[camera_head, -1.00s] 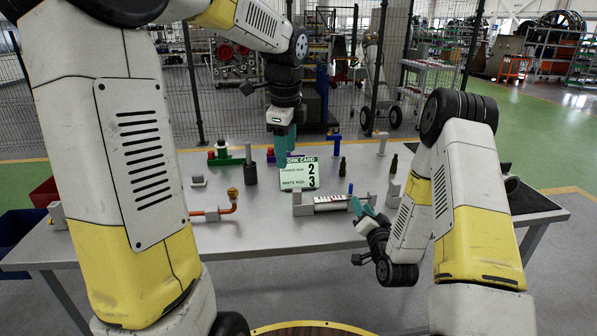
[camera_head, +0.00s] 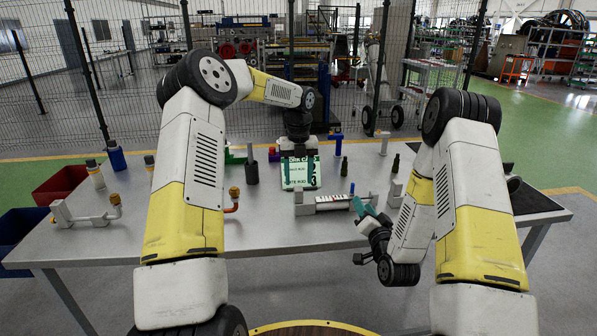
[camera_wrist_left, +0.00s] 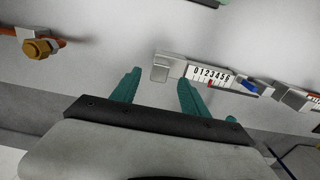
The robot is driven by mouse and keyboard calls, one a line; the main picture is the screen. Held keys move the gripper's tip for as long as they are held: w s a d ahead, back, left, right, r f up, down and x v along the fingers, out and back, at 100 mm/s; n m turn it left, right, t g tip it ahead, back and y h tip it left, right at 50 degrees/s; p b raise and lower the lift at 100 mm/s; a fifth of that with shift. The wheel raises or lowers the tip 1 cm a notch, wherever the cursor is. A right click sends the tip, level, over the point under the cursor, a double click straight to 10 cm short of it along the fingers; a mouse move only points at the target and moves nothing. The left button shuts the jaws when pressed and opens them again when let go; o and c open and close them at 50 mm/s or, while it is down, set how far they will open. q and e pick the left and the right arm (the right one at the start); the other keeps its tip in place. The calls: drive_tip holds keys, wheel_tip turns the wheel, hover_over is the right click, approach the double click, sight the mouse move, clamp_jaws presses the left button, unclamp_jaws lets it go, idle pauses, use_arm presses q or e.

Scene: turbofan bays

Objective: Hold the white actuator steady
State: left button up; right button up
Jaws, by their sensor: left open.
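The white actuator (camera_head: 328,203), a long pale body with a number scale, lies across the middle of the table. It also shows in the left wrist view (camera_wrist_left: 210,76). A grey block (camera_wrist_left: 160,69) is at its left end and a blue peg (camera_wrist_left: 249,86) near its right end. My left gripper (camera_head: 300,178) hangs above and behind it, in front of the work card. In the left wrist view its teal fingers (camera_wrist_left: 158,92) are apart and empty, short of the actuator. My right gripper (camera_head: 362,208) is close to the actuator's right end; its finger gap is unclear.
The work card (camera_head: 299,170) stands behind the actuator, partly covered. An orange pipe with a brass nut (camera_wrist_left: 40,47) lies to the left. Red (camera_head: 60,186) and blue (camera_head: 22,228) bins are at the left edge. The front middle table is clear.

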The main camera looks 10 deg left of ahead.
sight(299, 188)
use_arm(q)
wheel_tip(299, 188, down, 6)
drive_tip(key=shift+r, duration=0.1)
idle(0.4)
clamp_jaws()
idle(1.1)
